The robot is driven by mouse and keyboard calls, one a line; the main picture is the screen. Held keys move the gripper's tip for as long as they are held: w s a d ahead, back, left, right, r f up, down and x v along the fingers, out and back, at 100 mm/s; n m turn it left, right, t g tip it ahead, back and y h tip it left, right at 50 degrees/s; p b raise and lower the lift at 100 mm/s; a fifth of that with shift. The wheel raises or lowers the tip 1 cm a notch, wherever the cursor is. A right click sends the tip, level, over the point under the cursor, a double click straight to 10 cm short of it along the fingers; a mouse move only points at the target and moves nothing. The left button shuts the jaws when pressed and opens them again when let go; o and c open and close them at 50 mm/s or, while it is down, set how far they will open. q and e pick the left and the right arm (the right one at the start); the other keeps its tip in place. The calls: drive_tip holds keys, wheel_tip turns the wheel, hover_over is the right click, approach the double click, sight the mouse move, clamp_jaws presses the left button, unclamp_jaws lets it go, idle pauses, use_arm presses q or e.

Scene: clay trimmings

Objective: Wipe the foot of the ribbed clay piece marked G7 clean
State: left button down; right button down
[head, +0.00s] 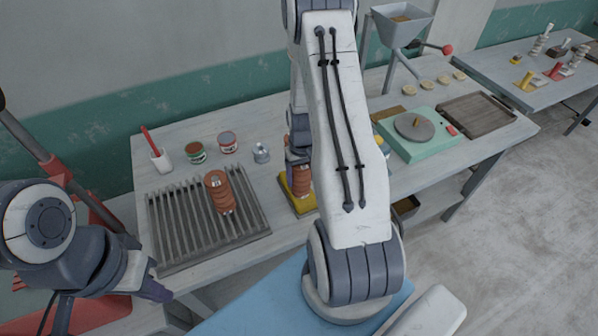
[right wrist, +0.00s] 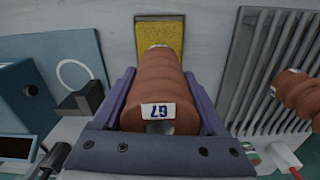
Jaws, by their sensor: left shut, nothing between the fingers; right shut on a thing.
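The ribbed brown clay piece (right wrist: 152,78) carries a white G7 label on its near end in the right wrist view. My right gripper (right wrist: 163,92) is shut on it, one purple finger on each side. In the head view the piece (head: 302,182) shows partly behind my right arm, upright over a yellow sponge (head: 301,206). The sponge (right wrist: 160,36) also shows past the piece's far end. The foot is hidden, so I cannot tell whether it touches the sponge. My left gripper (head: 154,291) is shut and empty, in front of the table.
A second ribbed clay piece (head: 218,188) lies on the slatted rack (head: 163,228). A green turntable (head: 423,140) and a wooden tray (head: 478,116) are right.

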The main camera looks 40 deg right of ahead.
drive_tip(key=shift+s+a, duration=0.25)
drive_tip(key=shift+s, duration=0.7)
drive_tip(key=shift+w+d, duration=0.2)
drive_tip(key=shift+w, duration=0.65)
drive_tip(key=shift+w+d, duration=0.2)
drive_tip(key=shift+w, duration=0.65)
drive_tip(key=shift+w+d, duration=0.2)
drive_tip(key=shift+w, duration=0.55)
drive_tip(key=shift+w+d, duration=0.15)
drive_tip(key=shift+w, duration=0.65)
drive_tip(key=shift+w+d, duration=0.2)
drive_tip(key=shift+w, duration=0.55)
drive_tip(key=shift+s+a, duration=0.35)
drive_tip(key=shift+s, duration=1)
drive_tip(key=shift+s+a, duration=0.3)
drive_tip(key=shift+s, duration=1)
drive_tip(key=shift+s+a, duration=0.35)
drive_tip(key=shift+s, duration=1)
drive_tip(key=shift+w+d, duration=0.15)
drive_tip(key=shift+w, duration=0.45)
drive_tip(key=shift+w+d, duration=0.15)
drive_tip(key=shift+w, duration=0.45)
drive_tip(key=shift+w+d, duration=0.25)
drive_tip(key=shift+w, duration=0.7)
drive_tip(key=shift+w+d, duration=0.2)
drive_tip(key=shift+w, duration=0.7)
drive_tip(key=shift+w+d, duration=0.25)
drive_tip(key=shift+w, duration=0.7)
